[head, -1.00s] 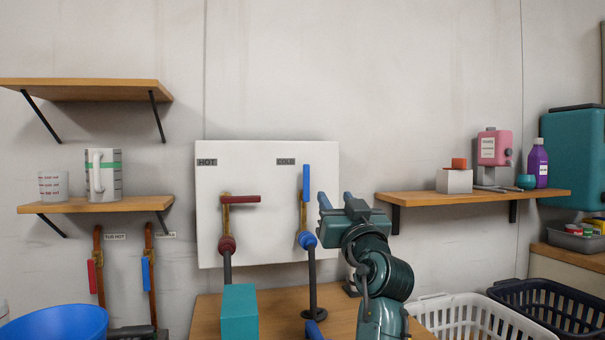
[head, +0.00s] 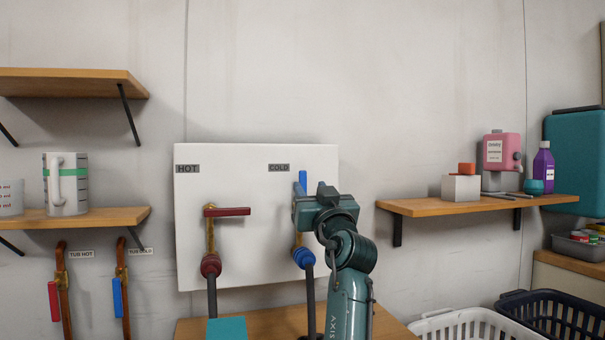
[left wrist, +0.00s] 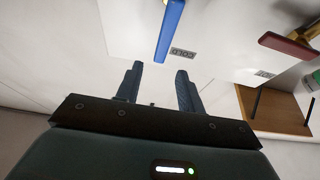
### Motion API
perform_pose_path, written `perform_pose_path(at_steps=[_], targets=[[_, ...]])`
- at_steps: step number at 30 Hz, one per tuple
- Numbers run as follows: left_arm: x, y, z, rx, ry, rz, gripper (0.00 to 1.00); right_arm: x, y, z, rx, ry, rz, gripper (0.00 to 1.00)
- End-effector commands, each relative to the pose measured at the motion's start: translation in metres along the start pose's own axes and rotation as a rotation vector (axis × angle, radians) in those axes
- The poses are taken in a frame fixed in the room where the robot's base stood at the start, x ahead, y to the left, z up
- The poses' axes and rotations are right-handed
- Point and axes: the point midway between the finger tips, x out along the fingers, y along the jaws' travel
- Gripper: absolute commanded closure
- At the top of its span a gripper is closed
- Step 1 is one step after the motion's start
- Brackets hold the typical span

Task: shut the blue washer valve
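The blue washer valve has an upright blue lever (head: 302,179) under the COLD label on a white wall panel (head: 250,160). Its round blue knob (head: 304,258) shows below, above a dark pipe. My left gripper (head: 309,191) is in front of the lever and hides much of it in the head view. In the left wrist view the blue lever (left wrist: 170,30) lies beyond the fingertips, and a gap shows between it and them. The left gripper (left wrist: 158,72) is open, with nothing between its fingers. My right gripper is not in view.
A red lever (head: 227,212) points sideways under the HOT label, left of the blue valve. Tub valves with red (head: 54,301) and blue (head: 117,298) handles are at lower left. A shelf (head: 450,206) with bottles is at right. Laundry baskets (head: 465,326) stand below it.

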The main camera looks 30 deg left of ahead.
Motion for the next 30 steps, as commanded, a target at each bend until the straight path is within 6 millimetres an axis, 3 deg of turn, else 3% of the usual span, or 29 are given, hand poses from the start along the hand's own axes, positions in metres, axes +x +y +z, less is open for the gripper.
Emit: perform_pose_path(at_steps=[6, 12, 23, 30], targets=[[0.045, 0.000, -0.002, 0.002, 0.002, 0.000, 0.62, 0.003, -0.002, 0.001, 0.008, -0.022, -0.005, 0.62], [0.067, 0.000, -0.001, 0.002, 0.002, 0.000, 0.62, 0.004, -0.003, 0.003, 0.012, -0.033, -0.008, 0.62], [0.072, 0.000, 0.000, 0.000, 0.001, 0.001, 0.62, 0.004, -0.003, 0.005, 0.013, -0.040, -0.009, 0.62], [0.072, 0.000, 0.000, 0.001, 0.001, 0.001, 0.80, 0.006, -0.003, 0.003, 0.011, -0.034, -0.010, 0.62]])
